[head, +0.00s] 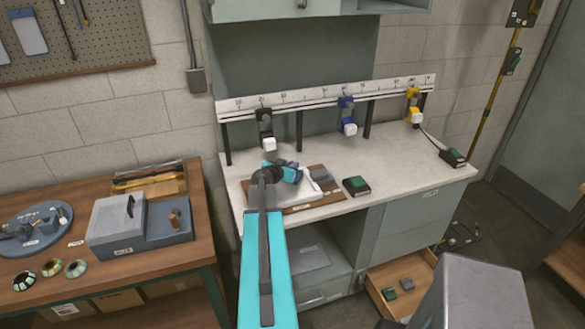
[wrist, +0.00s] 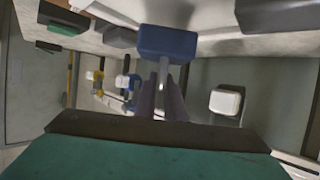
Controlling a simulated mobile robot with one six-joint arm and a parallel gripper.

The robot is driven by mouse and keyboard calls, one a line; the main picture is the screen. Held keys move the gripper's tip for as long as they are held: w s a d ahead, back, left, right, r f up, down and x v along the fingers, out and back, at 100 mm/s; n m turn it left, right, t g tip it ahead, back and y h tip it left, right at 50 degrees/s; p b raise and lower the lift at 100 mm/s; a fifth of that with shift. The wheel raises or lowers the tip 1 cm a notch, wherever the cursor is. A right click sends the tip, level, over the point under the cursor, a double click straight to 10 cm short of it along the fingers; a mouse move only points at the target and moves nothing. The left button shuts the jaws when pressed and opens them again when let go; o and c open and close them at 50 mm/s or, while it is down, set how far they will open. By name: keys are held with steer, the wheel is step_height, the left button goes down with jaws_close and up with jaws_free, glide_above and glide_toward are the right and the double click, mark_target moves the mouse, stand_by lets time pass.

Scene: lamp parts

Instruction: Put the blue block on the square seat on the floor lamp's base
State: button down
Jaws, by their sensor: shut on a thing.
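The blue block (wrist: 167,42) is at the tips of my gripper (wrist: 161,78) in the wrist view. A pale stem shows below it between the two narrow fingers, which are shut on it. In the head view my gripper (head: 292,172) is over the left part of the white workbench, and the block cannot be made out clearly there. A yellow pole (head: 495,90), likely the floor lamp's, stands right of the bench. A dark piece (head: 458,235) with green on it is on the floor below, likely its base. Its square seat cannot be made out.
The workbench (head: 410,150) bears a brown tray (head: 300,208) and a dark green-topped box (head: 356,186). Black, blue and yellow fixtures hang from the ruler rail (head: 320,95) behind. An open drawer (head: 385,275) juts out low on the right. A wooden table (head: 190,285) is at left.

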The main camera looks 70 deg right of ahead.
stand_by(0.3)
step_height(320, 180, down, 3)
steer(key=b, duration=0.6)
steer(key=shift+f, duration=0.1)
steer(key=shift+b, duration=0.3)
stand_by(0.4)
steer(key=c, duration=2.2)
jaws_free()
steer(key=shift+f, duration=0.2)
steer(key=o, duration=0.4)
steer(key=shift+c, duration=0.2)
steer(key=shift+r, duration=0.1)
steer(key=s+b+v, duration=0.1)
steer(key=v, duration=1.1)
steer(key=shift+w, duration=0.45)
